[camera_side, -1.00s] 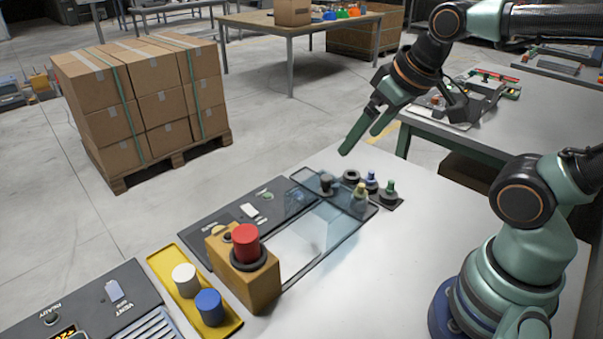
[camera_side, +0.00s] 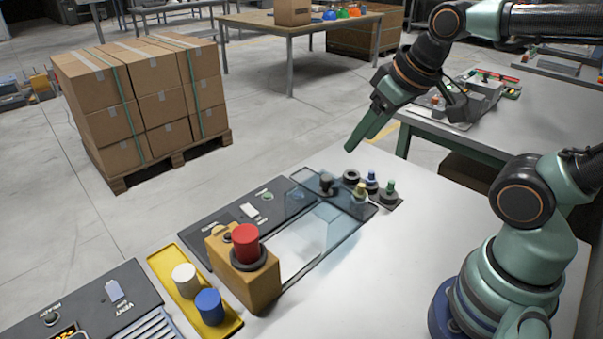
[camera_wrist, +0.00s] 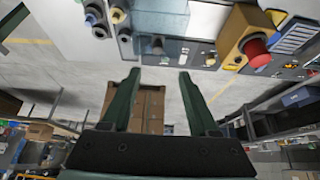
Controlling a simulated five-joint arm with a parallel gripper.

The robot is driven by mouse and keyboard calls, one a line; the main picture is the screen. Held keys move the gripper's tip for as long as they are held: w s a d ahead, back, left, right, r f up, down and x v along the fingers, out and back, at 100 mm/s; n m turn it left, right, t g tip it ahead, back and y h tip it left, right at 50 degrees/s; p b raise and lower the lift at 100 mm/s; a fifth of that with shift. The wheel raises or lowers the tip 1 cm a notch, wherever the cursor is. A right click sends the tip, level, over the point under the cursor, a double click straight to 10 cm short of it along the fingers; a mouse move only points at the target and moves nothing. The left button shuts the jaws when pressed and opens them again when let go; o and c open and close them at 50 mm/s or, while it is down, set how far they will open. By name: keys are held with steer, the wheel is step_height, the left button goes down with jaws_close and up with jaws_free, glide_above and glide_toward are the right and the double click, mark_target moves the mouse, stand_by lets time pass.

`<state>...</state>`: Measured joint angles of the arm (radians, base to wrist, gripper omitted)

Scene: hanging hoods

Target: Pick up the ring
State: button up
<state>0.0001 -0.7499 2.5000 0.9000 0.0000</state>
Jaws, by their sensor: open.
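A small dark ring (camera_side: 351,176) lies at the far end of the bench, among several small pegs. Another dark ring-shaped collar (camera_side: 248,261) surrounds the base of a red cylinder (camera_side: 245,240) on an ochre block (camera_side: 240,281). My gripper (camera_side: 360,138) is above and beyond the small ring, clear of it. Its fingers overlap in the side view. In the wrist view my gripper (camera_wrist: 158,73) shows its two dark green fingers wide apart, with nothing between them.
A clear hood panel (camera_side: 335,238) stands over part of the bench beside the pegs. A yellow tray (camera_side: 163,258) holds a white and a blue cylinder. The bench to the right of the hood is bare up to my base.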

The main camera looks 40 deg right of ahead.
steer(key=w+d+f+m+g, duration=0.2)
steer(key=d+f+m, duration=0.1)
steer(key=m, duration=0.3)
steer(key=w+d+f+m+g, duration=0.1)
steer(key=w+d+f+m, duration=0.1)
steer(key=d+f+m, duration=0.2)
steer(key=w+d+f+m+g, duration=0.2)
steer(key=d+f+m, duration=0.2)
steer(key=m, duration=0.6)
steer(key=shift+d+f+g, duration=0.2)
steer(key=shift+f+g, duration=0.1)
steer(key=shift+f, duration=0.35)
steer(key=shift+f+m, duration=0.3)
steer(key=shift+f, duration=0.05)
step_height(320, 180, down, 11)
steer(key=shift+w+f, duration=0.1)
steer(key=shift+f, duration=0.1)
jaws_close()
steer(key=shift+r, duration=0.1)
